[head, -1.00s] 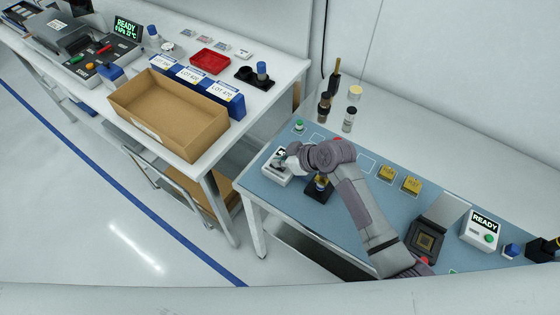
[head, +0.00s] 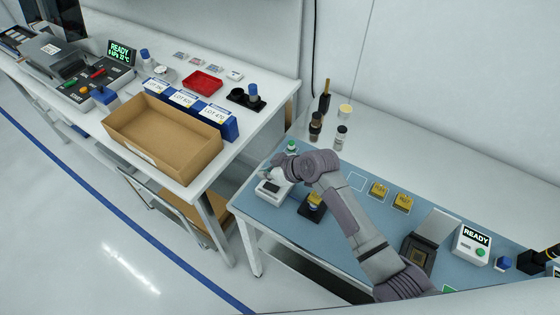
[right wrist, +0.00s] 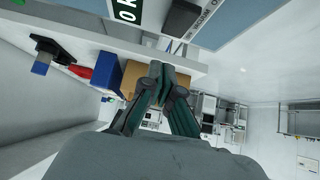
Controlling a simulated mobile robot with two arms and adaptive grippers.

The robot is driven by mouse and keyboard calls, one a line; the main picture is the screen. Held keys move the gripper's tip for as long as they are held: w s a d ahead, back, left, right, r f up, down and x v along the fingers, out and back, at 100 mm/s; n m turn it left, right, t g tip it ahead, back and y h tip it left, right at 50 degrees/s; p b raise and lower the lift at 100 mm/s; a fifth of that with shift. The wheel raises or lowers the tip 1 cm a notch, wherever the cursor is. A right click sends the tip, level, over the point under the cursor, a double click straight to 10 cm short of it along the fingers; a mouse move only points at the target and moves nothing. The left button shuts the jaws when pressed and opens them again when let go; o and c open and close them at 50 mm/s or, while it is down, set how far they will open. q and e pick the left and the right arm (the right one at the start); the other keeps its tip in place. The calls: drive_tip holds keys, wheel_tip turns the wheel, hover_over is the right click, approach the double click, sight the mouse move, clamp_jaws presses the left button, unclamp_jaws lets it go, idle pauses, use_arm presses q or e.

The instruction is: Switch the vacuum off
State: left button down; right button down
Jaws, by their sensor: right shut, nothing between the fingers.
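A small white box with a dark panel on top (head: 273,190) stands at the left end of the blue mat. That view also shows part of a dark panel with large white letters (right wrist: 125,10), cut off by the edge. My left gripper is not in view.
A black stand with a yellow top (head: 313,207) is close to the right of the box. A green-topped button (head: 292,147) and dark bottles (head: 316,125) are behind. A cardboard box (head: 170,165) sits on the left table. Yellow blocks (head: 378,190) lie right of my arm.

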use_arm(q)
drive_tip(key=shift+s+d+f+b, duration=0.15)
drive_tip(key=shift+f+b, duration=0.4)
drive_tip(key=shift+b, duration=0.6)
use_arm(e)
drive_tip(key=w+a+r+v, duration=0.1)
drive_tip(key=v, duration=1)
drive_tip(key=shift+a+r, duration=0.2)
drive_tip(key=shift+r, duration=0.15)
